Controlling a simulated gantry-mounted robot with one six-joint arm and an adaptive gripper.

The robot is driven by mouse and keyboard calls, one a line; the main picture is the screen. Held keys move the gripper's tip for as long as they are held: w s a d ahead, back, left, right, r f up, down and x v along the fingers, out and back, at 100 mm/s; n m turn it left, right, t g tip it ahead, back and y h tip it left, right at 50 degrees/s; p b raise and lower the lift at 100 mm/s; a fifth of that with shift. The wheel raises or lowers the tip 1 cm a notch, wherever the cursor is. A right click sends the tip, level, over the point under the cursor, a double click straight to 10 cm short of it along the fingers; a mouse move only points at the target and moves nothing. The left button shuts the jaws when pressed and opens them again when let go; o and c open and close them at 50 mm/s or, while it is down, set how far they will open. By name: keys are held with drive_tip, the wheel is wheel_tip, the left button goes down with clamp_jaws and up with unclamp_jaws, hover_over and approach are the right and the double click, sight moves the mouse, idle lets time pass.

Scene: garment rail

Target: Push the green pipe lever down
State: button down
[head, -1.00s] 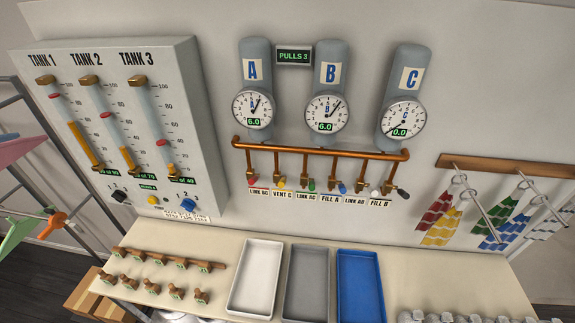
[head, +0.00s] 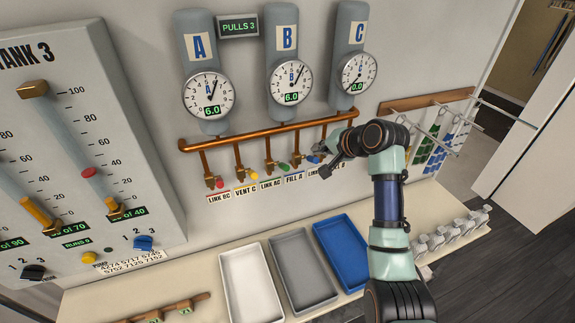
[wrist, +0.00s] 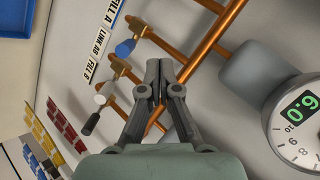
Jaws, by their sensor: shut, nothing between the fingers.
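The green lever (head: 283,168) is third from the left in a row of coloured levers under the copper pipe, above the LINK AC label. Its handle sticks out to the lower right in the head view. My gripper (head: 324,156) is to the right of it, close to the pipe and near the blue lever (head: 313,159). In the wrist view my gripper (wrist: 160,66) is shut with nothing between the fingers, just beside the blue lever (wrist: 124,48). The green lever is not in the wrist view. Whether my fingers touch the pipe, I cannot tell.
Red (head: 219,184) and yellow (head: 254,175) levers stand left of the green one. White (wrist: 100,99) and black (wrist: 90,124) levers show in the wrist view. The copper pipe (head: 235,138) runs above. White, grey and blue trays (head: 343,226) lie below.

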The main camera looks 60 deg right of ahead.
sight(281, 166)
drive_tip(key=w+f+p, duration=0.2)
drive_tip(key=w+f, duration=0.6)
drive_tip(key=shift+w+d+p, duration=0.15)
drive_tip(key=shift+w+p, duration=0.1)
drive_tip(key=shift+p, duration=0.05)
idle(0.3)
drive_tip(key=shift+f, duration=0.15)
